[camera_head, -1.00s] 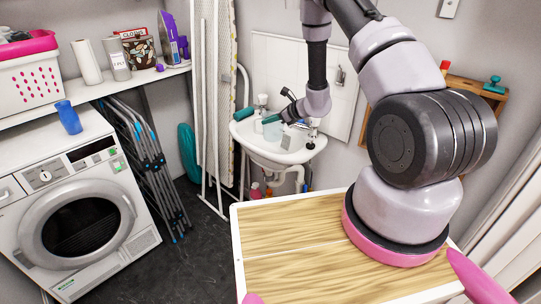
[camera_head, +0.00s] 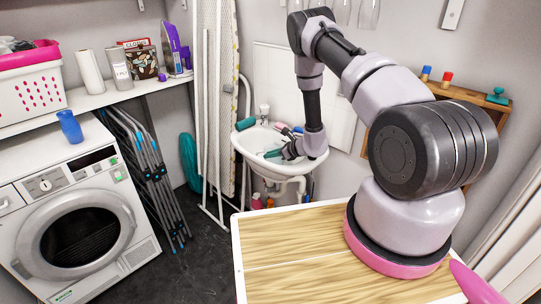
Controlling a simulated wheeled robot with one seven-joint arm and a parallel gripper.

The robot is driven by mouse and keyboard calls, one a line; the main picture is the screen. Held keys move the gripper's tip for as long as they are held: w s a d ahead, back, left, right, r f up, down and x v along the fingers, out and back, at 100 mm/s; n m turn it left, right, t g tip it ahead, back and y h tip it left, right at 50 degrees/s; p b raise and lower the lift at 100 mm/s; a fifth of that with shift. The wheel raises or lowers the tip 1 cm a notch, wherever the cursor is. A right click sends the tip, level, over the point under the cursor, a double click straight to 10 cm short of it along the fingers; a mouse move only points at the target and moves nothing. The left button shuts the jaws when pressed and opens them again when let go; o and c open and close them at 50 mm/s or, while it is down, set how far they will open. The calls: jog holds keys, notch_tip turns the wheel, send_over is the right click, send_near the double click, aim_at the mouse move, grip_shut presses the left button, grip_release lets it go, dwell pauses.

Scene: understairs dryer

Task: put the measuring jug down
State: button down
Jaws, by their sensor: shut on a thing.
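My gripper (camera_head: 278,152) is low in the white sink (camera_head: 248,146), at the right part of the basin. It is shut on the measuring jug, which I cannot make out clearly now. A small teal patch shows at the gripper's tip, and I cannot tell whether it is a finger or the jug. Whether the jug touches the basin is hidden.
A teal cylinder (camera_head: 245,123) lies on the sink's left rim, near the tap (camera_head: 264,113). Small pink items (camera_head: 282,129) sit at the back rim. A blue cup (camera_head: 70,127) stands on the dryer (camera_head: 75,215). An ironing board (camera_head: 217,90) leans left of the sink.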

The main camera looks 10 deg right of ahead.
jog(key=shift+f, duration=0.1)
jog(key=c, duration=0.9)
grip_release()
jog(key=shift+o, duration=0.2)
